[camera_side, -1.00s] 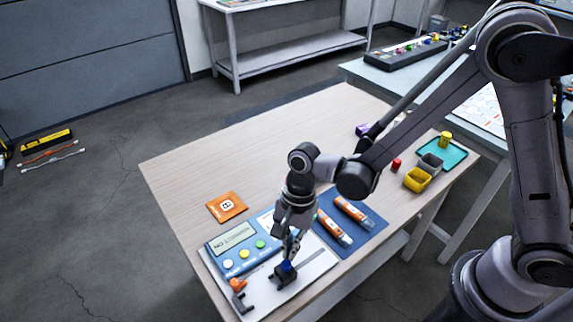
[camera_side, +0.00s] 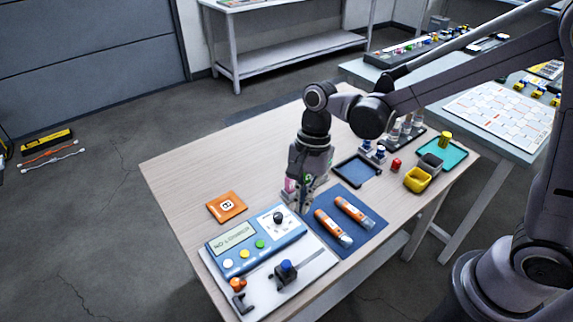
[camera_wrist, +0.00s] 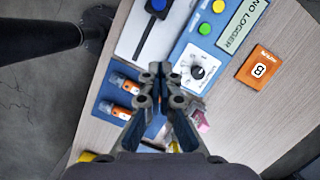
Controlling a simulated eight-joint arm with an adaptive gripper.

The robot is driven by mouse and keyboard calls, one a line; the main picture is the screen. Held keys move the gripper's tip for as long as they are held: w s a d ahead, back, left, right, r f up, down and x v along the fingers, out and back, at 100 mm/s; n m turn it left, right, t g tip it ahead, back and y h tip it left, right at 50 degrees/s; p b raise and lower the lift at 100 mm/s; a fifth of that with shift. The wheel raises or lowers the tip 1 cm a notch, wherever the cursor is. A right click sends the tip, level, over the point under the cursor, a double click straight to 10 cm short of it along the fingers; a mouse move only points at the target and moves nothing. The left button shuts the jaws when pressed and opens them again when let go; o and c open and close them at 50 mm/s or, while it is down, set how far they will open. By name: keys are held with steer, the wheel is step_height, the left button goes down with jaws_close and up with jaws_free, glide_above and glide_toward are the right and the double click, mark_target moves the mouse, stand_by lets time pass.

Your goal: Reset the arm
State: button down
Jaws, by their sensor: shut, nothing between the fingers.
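My gripper (camera_side: 303,208) is shut and empty, pointing down above the table between the blue reader and the dark blue mat. It also shows in the wrist view (camera_wrist: 160,72), its fingertips together. The blue reader (camera_side: 262,241) has a display, coloured buttons and a black dial; the display reads "NO LOGGER" in the wrist view (camera_wrist: 243,25). The black fixture with a blue knob (camera_side: 286,272) stands on the white base plate, apart from my gripper. Two orange-and-white loggers (camera_side: 332,227) (camera_side: 353,212) lie on the dark blue mat (camera_side: 370,232).
An orange card (camera_side: 227,207) lies left of the reader. A pink item (camera_wrist: 200,118) sits close to my gripper, partly hidden. A dark-framed blue tray (camera_side: 357,171), a red item (camera_side: 396,165), a yellow bin (camera_side: 417,180) and a teal tray (camera_side: 457,153) stand farther right. The table's back left is bare.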

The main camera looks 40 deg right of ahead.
steer(key=shift+r, duration=0.25)
steer(key=shift+d, duration=0.1)
steer(key=s+d+r+n+t+h, duration=0.1)
steer(key=s+d+r+n+t, duration=0.2)
steer(key=d+n, duration=0.3)
steer(key=s+d+r+n+t+h, duration=0.1)
steer(key=s+d+r+n+t, duration=0.2)
steer(key=d, duration=0.6)
steer(key=shift+s+d+r+n+t, duration=0.15)
steer(key=shift+s+r+n+t, duration=0.15)
steer(key=shift+r+n+t, duration=1.25)
steer(key=shift+f+n+g, duration=0.25)
steer(key=shift+f+g, duration=0.1)
